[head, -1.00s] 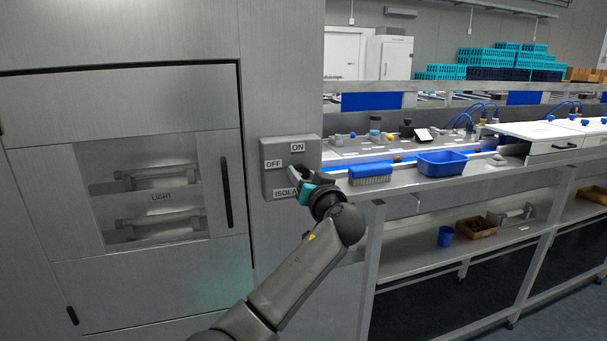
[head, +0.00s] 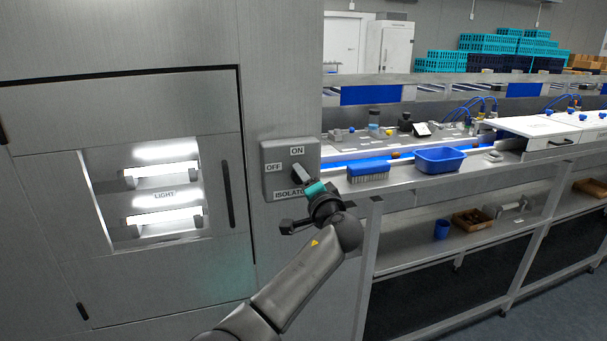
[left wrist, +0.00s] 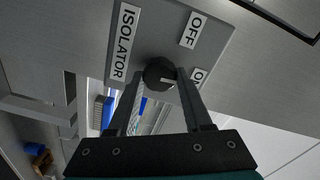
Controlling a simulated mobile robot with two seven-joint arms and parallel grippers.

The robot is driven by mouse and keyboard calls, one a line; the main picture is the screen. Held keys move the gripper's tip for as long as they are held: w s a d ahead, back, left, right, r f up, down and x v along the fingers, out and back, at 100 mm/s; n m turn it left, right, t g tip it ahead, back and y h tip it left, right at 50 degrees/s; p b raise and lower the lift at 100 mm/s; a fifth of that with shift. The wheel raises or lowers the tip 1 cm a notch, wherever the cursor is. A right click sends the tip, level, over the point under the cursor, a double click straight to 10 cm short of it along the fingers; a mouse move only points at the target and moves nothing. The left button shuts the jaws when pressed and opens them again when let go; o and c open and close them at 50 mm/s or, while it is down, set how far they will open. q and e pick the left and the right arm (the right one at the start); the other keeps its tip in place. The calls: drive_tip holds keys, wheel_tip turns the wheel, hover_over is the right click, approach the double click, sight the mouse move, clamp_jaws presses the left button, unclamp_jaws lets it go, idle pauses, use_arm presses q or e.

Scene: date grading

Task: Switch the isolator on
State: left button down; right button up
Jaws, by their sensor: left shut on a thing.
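The isolator (head: 268,182) is a grey box on the steel cabinet, with ON above, OFF at the left and ISOLATOR below. Its knob (head: 297,171) has its upper end just under ON. My left gripper (head: 307,182) reaches it from the lower right. In the left wrist view my left gripper (left wrist: 160,88) is shut on the dark round knob (left wrist: 157,72), a finger on each side; a pale mark on it points towards the partly hidden ON label. The ISOLATOR label is partly hidden in the head view. My right gripper is not in view.
A cabinet window left of the isolator shows two lit tubes (head: 160,174) marked LIGHT. A black handle (head: 226,194) stands beside it. On the right, a steel bench holds a blue brush (head: 368,170) and a blue tub (head: 440,160), near my forearm.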

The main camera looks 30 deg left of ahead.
use_arm(q)
drive_tip(key=shift+m, duration=0.7)
drive_tip(key=shift+c, duration=1.6)
unclamp_jaws()
drive_tip(key=b+v, duration=0.2)
drive_tip(key=v, duration=1.3)
drive_tip(key=shift+s, duration=0.1)
